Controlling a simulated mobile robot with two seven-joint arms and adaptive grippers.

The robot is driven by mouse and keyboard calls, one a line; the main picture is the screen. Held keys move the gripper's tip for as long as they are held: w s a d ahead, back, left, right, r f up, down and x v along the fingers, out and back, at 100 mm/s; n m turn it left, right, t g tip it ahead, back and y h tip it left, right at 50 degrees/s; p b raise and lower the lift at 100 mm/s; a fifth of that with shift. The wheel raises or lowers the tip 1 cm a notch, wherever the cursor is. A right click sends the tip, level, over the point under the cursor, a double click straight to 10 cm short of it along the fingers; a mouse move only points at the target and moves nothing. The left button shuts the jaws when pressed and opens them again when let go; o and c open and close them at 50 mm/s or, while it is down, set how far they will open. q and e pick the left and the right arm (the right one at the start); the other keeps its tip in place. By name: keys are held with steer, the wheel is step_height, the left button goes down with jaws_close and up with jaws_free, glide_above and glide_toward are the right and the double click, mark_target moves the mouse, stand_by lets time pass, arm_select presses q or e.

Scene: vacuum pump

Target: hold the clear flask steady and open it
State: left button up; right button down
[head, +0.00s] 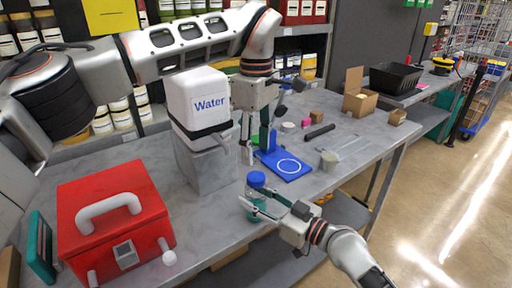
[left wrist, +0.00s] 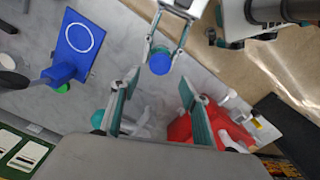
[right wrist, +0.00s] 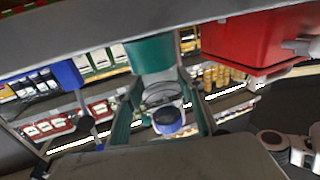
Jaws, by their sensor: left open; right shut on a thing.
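The clear flask (head: 254,199) with a blue cap (head: 256,179) is near the table's front edge in the head view. My right gripper (head: 262,210) is shut on the flask below the cap. In the right wrist view the flask (right wrist: 162,94) and its cap (right wrist: 168,116) appear upside down between the fingers. My left gripper (head: 258,150) is open and empty, pointing down above the cap and apart from it. In the left wrist view the cap (left wrist: 160,62) shows just beyond the gap between the left fingers (left wrist: 157,88). The cap sits on the flask.
A red case (head: 115,222) stands at the front left. A white "Water" container (head: 203,100) on a grey block (head: 208,168) stands just left of my left gripper. A blue stand (head: 286,165) is behind the flask. Shelves of jars line the back.

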mark_target(256, 176)
arm_select(q)
steer(key=m, duration=0.9)
steer(key=shift+f, duration=4.05)
steer(key=c, duration=1.2)
